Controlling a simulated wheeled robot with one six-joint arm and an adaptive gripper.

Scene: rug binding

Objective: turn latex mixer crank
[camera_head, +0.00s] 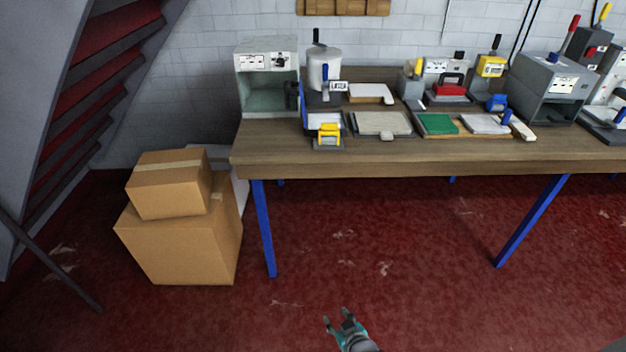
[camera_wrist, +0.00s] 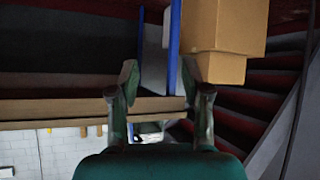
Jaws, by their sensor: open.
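The latex mixer (camera_head: 324,72) is a white-grey drum with a "LATEX" label, standing at the left part of the workbench in the head view. A black upright handle (camera_head: 316,37) rises above the drum, and a blue handle (camera_head: 325,78) stands at its front. I cannot tell which of these is the crank. My gripper (camera_head: 342,316) is open and empty, low over the red floor in front of the bench, well apart from the mixer. In the wrist view my gripper (camera_wrist: 160,85) shows two spread fingers with nothing between them. The mixer is not clearly visible there.
The wooden workbench (camera_head: 400,158) has blue legs. A grey cabinet (camera_head: 266,77) stands left of the mixer, and a yellow-handled tool (camera_head: 328,134) in front. Several other devices fill the bench to the right. Cardboard boxes (camera_head: 185,240) are stacked left. The floor before the bench is clear.

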